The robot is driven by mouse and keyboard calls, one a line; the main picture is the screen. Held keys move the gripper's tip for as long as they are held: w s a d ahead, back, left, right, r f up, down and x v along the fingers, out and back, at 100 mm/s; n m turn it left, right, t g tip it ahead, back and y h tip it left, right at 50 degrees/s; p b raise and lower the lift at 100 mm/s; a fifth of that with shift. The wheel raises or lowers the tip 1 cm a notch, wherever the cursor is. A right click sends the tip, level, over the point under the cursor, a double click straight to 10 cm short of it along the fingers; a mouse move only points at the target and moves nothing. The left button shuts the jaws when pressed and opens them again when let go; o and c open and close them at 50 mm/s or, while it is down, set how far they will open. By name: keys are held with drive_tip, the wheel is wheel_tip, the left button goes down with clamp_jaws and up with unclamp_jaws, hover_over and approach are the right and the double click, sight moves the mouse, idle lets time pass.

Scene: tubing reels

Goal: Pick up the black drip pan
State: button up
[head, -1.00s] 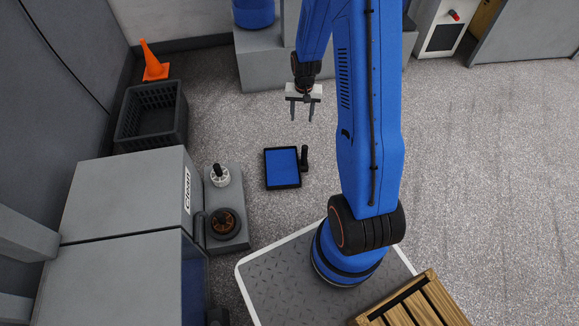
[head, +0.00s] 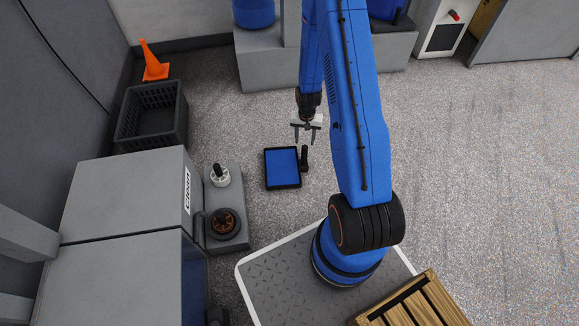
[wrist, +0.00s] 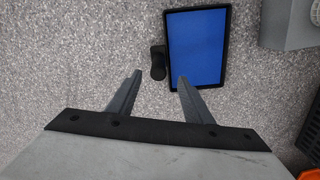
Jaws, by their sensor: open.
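The black drip pan (head: 283,186) lies on the speckled floor, with a blue inner face and a black rim. A black upright handle (head: 304,157) stands at its right side in the head view. In the wrist view the pan (wrist: 197,48) is at the top, right of centre, with its handle (wrist: 158,62) on its left. My gripper (head: 304,141) is open and empty, above the floor near the handle. In the wrist view its fingers (wrist: 160,78) point toward the handle, apart from it, and the right fingertip overlaps the pan's lower edge in the picture.
A grey stand (head: 241,205) with two reels is left of the pan. A black crate (head: 150,120) and an orange cone (head: 155,66) are at the back left. Grey blocks (head: 262,62) stand behind. Open floor lies to the right.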

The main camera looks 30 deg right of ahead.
sight(304, 153)
drive_tip(key=shift+d+f, duration=0.15)
drive_tip(key=shift+f, duration=5.45)
clamp_jaws()
